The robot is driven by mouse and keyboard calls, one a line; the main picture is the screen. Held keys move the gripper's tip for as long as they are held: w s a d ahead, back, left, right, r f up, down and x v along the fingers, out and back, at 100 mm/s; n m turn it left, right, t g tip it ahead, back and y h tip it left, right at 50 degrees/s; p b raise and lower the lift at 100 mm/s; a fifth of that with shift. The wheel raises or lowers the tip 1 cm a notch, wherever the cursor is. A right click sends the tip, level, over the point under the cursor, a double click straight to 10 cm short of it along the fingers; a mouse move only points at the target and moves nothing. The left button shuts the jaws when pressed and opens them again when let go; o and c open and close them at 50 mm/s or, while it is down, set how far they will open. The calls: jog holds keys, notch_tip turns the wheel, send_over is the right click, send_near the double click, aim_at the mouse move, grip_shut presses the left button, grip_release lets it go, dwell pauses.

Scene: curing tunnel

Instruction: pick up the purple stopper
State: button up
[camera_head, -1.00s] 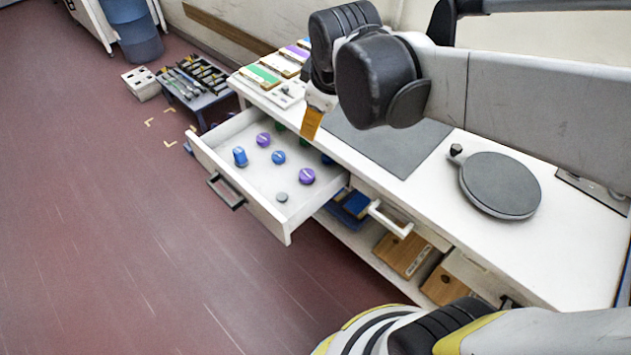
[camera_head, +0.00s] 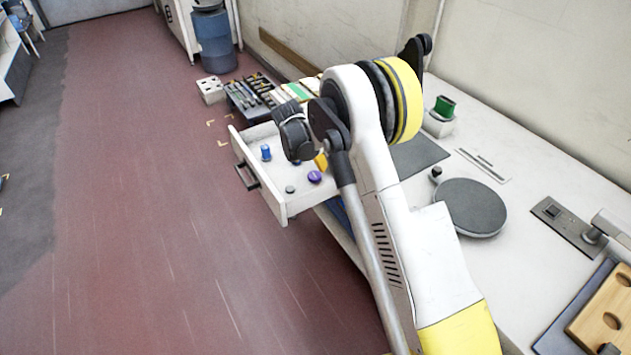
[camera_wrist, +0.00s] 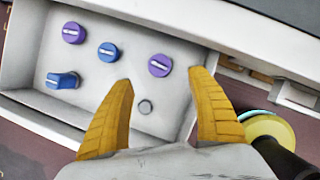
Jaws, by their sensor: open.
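Two round purple stoppers lie in the open white drawer in the wrist view: one (camera_wrist: 159,65) in the middle and one (camera_wrist: 73,33) at the upper left. The middle one also shows in the head view (camera_head: 314,177). The other purple stopper is hidden behind my arm there. My gripper (camera_wrist: 163,76) is open and empty above the drawer. Its two orange fingers appear on either side of the middle purple stopper, apart from it. In the head view one orange fingertip (camera_head: 321,161) shows just behind that stopper.
The drawer (camera_head: 262,190) also holds a round blue stopper (camera_wrist: 108,52), a taller blue piece (camera_wrist: 62,80) and a small grey disc (camera_wrist: 145,106). The white counter (camera_head: 520,235) bears a round dark plate (camera_head: 470,207). The red floor at left is clear.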

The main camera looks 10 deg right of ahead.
aim_at(314, 175)
jog(key=b+x, duration=0.1)
jog(key=x, duration=0.4)
jog(key=shift+w+f+b, duration=0.15)
jog(key=shift+f+b, duration=0.05)
jog(key=shift+b, duration=0.2)
jog(key=b+x, duration=0.2)
jog(key=x, duration=0.3)
jog(key=shift+a+f+b, duration=0.15)
jog(key=shift+f+b, duration=0.1)
jog(key=shift+b, duration=0.1)
jog(key=shift+r, duration=0.1)
jog(key=shift+c, duration=0.5)
jog(key=c, duration=1.2)
